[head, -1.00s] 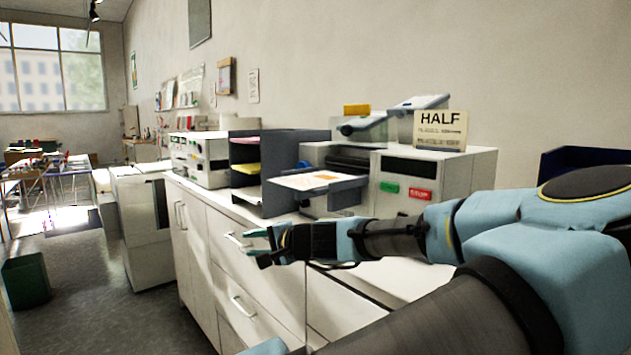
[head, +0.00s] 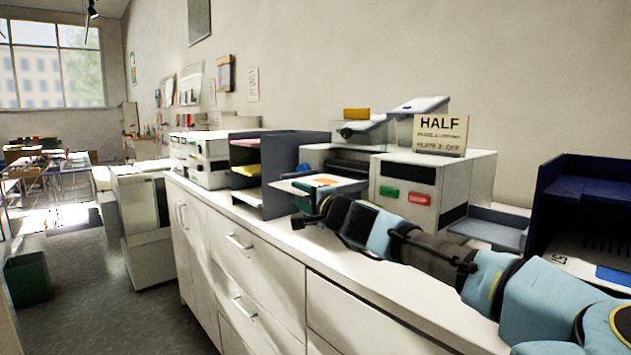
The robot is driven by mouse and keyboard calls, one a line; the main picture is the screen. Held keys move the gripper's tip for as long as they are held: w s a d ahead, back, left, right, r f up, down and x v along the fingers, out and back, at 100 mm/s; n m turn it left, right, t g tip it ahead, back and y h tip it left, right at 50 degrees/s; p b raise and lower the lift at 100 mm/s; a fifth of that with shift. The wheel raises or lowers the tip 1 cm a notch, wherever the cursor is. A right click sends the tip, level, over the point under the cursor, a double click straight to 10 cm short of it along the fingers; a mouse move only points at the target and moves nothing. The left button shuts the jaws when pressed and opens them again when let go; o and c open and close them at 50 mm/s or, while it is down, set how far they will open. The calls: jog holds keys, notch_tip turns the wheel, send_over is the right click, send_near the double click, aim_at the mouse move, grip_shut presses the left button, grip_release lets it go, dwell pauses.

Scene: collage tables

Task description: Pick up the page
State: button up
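The page (head: 298,187) is a pale sheet with an orange patch, lying on the output tray at the left front of a white machine (head: 405,172). My gripper (head: 298,211) is at the tray's near edge, in front of and slightly below the page in the picture. Its two fingers, one teal and one dark, appear spread with nothing seen between them. The gripper partly hides the tray. I cannot tell whether a finger touches the page or tray.
A dark sorter (head: 283,155) with coloured sheets stands left of the page. A dark blue tray unit (head: 585,190) stands at right. The white cabinet top (head: 350,270) is clear in front.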

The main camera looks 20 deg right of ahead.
aim_at(291, 190)
jog(key=x, duration=0.2)
jog(key=p+x, duration=0.1)
jog(key=shift+w+a+r+p, duration=0.15)
jog(key=shift+w+r+p, duration=0.05)
jog(key=shift+w+p, duration=0.15)
jog(key=shift+w+f, duration=0.15)
jog(key=shift+w, duration=0.05)
jog(key=shift+c, duration=0.3)
grip_shut()
